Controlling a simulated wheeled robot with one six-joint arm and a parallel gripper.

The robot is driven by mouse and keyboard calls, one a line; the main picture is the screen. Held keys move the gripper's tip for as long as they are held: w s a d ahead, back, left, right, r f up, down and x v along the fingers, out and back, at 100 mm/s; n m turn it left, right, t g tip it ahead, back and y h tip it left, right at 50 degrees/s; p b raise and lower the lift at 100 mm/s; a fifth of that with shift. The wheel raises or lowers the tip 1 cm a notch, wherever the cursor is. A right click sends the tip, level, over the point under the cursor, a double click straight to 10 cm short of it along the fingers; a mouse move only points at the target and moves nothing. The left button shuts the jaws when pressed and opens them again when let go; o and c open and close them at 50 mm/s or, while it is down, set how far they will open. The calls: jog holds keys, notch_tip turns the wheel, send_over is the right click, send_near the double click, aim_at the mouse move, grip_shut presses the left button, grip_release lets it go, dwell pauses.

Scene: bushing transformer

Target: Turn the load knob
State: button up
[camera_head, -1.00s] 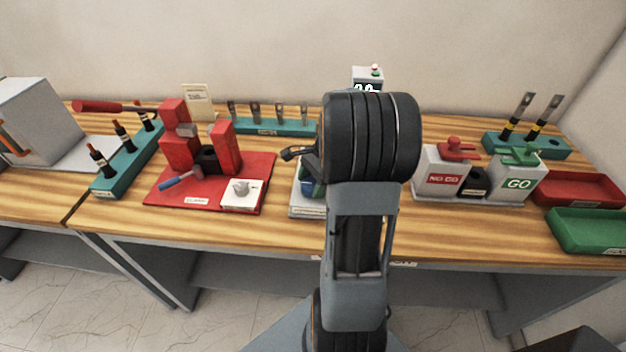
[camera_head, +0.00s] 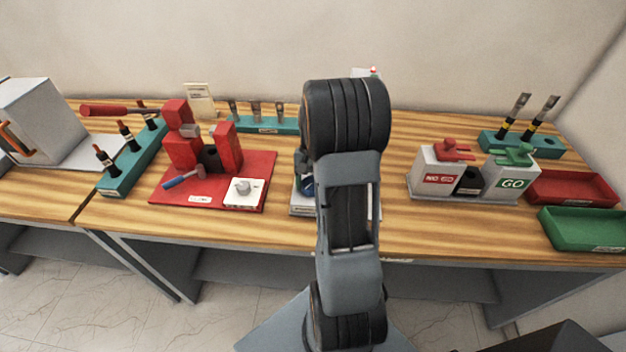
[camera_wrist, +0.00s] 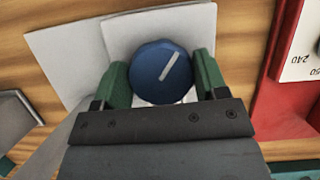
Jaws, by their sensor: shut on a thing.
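A round blue knob (camera_wrist: 162,72) with a white pointer line shows in the wrist view, on a pale plate (camera_wrist: 118,30). The line slants toward the upper right. My gripper (camera_wrist: 161,78) has its green fingers shut on the knob, one at each side. In the head view my own arm hides the fingers and most of the knob's stand; only a bit of blue (camera_head: 307,187) shows beside the arm. No label for the knob is readable.
A red fixture board (camera_head: 260,170) with a white dial plate (camera_head: 244,193) stands to the left. NO GO (camera_head: 440,178) and GO (camera_head: 512,182) boxes stand to the right, with red (camera_head: 570,187) and green (camera_head: 580,228) trays beyond. Bare wood lies between the arm and the boxes.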

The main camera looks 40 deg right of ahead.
jog(key=n+h, duration=0.1)
jog(key=n, duration=0.2)
jog(key=n+g+h, duration=0.1)
jog(key=n, duration=0.2)
jog(key=shift+p, duration=0.35)
jog(key=shift+n, duration=0.3)
jog(key=o, duration=0.9)
jog(key=v, duration=1.3)
jog(key=shift+w+a+r+b, duration=0.1)
jog(key=shift+r+b, duration=0.25)
